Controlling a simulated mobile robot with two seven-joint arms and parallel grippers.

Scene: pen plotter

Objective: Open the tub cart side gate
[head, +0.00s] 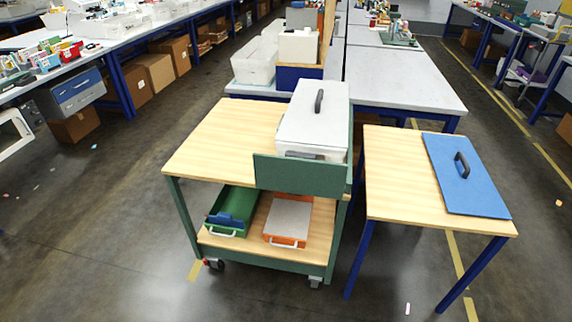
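A cart with a wooden top (215,140) and green frame stands in the middle of the head view. A white tub (312,120) with a grey lid and dark handle sits at its right end. A green upright panel (300,176), which looks like the side gate, stands along the front edge before the tub and hides its lower part. Another narrow green strip runs along the tub's right side. No latch or hinge is clear enough to make out. Neither of my grippers is in view.
The cart's lower shelf (255,245) holds a green tray (232,212) and an orange tray (289,222). A wooden table (395,180) with a blue lid (466,172) stands close at the right. Grey-topped tables (405,80) stand behind. Floor in front is clear.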

